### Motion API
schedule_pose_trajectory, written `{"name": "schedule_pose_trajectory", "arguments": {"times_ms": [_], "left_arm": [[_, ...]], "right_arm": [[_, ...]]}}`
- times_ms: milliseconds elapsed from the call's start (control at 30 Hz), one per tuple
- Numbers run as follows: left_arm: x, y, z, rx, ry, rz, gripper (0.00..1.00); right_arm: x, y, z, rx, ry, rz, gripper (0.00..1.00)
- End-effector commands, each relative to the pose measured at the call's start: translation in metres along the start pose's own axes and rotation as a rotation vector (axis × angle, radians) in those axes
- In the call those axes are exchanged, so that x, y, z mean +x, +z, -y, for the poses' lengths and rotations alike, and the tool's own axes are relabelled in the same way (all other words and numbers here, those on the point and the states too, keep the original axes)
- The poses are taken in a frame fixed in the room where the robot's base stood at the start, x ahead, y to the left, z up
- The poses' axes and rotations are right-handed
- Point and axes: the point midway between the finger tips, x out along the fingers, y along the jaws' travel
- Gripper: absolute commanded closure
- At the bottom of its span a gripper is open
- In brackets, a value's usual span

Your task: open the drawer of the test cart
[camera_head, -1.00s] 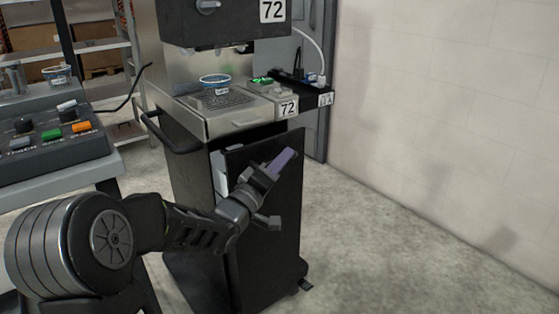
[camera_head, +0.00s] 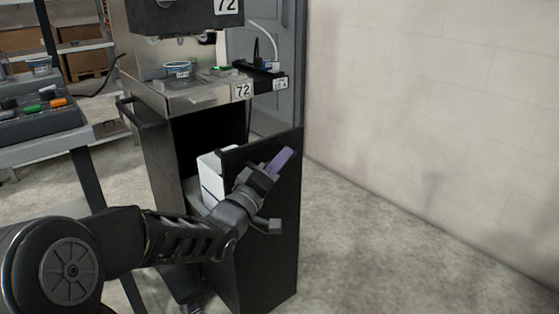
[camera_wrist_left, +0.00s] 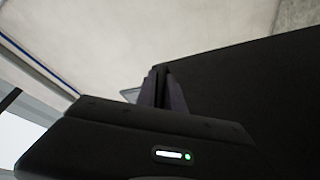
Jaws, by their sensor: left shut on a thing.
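The test cart (camera_head: 155,165) is black with a metal top and a "72" label. Its tall drawer front (camera_head: 275,225) stands well out from the cart body, with a dark open space behind it. Inside the drawer, a white box (camera_head: 211,176) shows behind the front panel. My left gripper (camera_head: 275,166), with purple fingers, is shut on the drawer at the upper part of its front. In the left wrist view the fingers (camera_wrist_left: 164,91) meet the dark panel, and the exact grip spot is partly hidden. My right gripper is in neither view.
A control console (camera_head: 45,118) on a grey table is at the left. A pale wall (camera_head: 440,100) runs along the right. Bare floor (camera_head: 370,240) lies between the drawer and the wall.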

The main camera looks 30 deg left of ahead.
Motion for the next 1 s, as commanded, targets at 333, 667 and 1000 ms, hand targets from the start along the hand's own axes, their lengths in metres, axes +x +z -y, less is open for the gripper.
{"name": "schedule_pose_trajectory", "arguments": {"times_ms": [333,667,1000], "left_arm": [[0.000,0.000,0.001,-0.001,-0.002,-0.001,0.83],[-0.001,0.000,0.000,-0.001,-0.001,-0.001,0.78],[-0.038,-0.001,-0.001,0.000,-0.003,-0.002,0.78]], "right_arm": [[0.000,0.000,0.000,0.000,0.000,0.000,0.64],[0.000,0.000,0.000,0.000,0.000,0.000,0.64],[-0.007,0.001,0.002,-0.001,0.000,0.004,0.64]]}}
